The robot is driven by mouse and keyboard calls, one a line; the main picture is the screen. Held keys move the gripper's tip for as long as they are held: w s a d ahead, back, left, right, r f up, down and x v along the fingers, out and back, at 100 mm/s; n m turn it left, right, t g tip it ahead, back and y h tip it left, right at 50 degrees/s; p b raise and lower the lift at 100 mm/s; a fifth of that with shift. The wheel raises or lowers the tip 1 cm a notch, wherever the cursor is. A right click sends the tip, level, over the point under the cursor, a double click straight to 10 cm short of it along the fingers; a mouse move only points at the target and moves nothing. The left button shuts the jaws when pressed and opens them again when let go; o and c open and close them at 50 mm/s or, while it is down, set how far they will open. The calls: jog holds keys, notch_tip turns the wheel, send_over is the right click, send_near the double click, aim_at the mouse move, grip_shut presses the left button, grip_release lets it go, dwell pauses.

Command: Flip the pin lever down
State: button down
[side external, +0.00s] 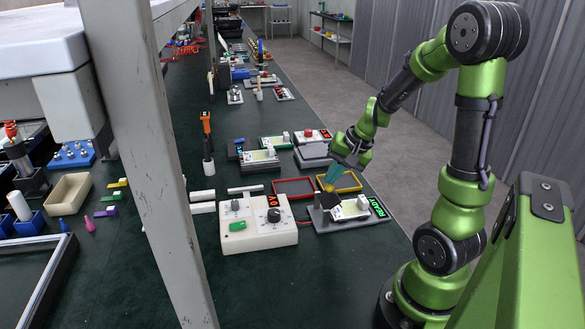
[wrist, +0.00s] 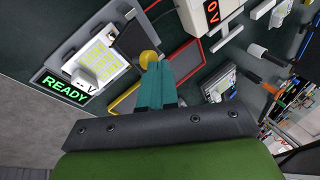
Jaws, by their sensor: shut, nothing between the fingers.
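The floodlight housing (side external: 349,209) is a white unit with a yellow LED panel, lying on a grey fixture plate (side external: 322,219). The housing also shows at upper left in the wrist view (wrist: 103,60). A yellow round knob (wrist: 148,58), which looks like the end of the pin lever, stands beside the fixture. Its shaft is mostly hidden, so I cannot tell the lever's angle. My gripper (wrist: 157,66) has teal fingers, shut and empty, with the tips right at the knob; I cannot tell whether they touch. In the side view my gripper (side external: 331,180) is above the fixture's back edge.
A green READY display (side external: 378,207) is at the fixture's right end. A white control box (side external: 258,235) with a dial and red readout stands left. Red (side external: 293,188) and yellow (side external: 350,182) frames lie behind. More fixtures (side external: 260,160) stand farther back.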

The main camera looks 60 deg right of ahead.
jog(key=shift+s+d+f+t+y, duration=0.3)
jog(key=shift+s+d+t+y, duration=0.15)
jog(key=shift+t+y, duration=0.15)
jog(key=shift+s+d+f+t+y, duration=0.25)
jog(key=shift+s+d+t+y, duration=0.2)
jog(key=shift+t+y, duration=0.15)
jog(key=shift+r, duration=0.8)
jog(key=d+v, duration=0.1)
jog(key=v, duration=1.2)
jog(key=shift+w, duration=0.4)
